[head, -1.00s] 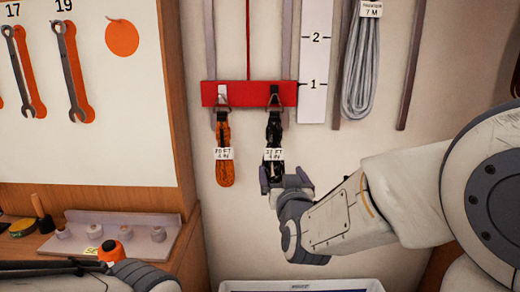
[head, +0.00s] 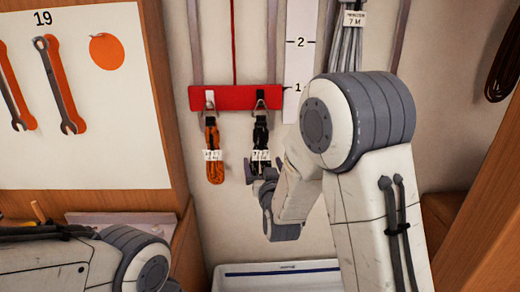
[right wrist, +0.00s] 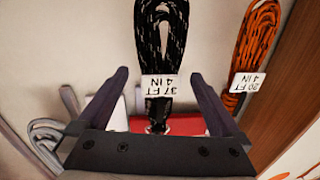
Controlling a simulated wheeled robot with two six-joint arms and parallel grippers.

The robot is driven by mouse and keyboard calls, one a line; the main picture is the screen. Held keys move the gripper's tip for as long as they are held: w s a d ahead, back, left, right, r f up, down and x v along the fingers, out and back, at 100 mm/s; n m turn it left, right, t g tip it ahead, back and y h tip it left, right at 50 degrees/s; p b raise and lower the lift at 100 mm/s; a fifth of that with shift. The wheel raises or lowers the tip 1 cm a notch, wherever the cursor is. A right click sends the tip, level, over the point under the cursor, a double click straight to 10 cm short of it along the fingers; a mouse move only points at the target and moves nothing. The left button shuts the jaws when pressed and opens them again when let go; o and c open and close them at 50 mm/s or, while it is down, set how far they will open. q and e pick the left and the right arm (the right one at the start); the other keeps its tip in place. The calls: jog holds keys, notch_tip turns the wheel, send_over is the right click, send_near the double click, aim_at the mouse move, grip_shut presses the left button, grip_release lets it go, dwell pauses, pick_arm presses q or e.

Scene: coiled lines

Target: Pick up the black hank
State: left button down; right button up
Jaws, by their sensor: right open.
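The black hank (head: 261,133), with a white label, hangs from a hook on the red board (head: 236,98). In the right wrist view the black hank (right wrist: 161,35) appears upside down, its label reading 37 FT 4 IN. My right gripper (head: 262,172) is at the hank's lower end, partly hidden by my own wrist. In its wrist view the right gripper (right wrist: 158,85) is open, with one finger either side of the hank and a gap on both sides. My left arm is at the lower left; its gripper is not visible.
An orange hank (head: 214,150) hangs just left of the black one. A grey coil (head: 345,45) hangs to the right, partly behind my right arm. A white bin (head: 225,275) stands below. A wooden cabinet side (head: 165,90) is at left.

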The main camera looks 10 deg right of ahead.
aim_at(262, 159)
jog(key=w+p, duration=0.1)
jog(key=w, duration=0.2)
jog(key=shift+w+d, duration=0.1)
jog(key=shift+w, duration=0.25)
jog(key=c, duration=1.5)
jog(key=shift+r, duration=0.15)
grip_shut()
jog(key=shift+r, duration=0.1)
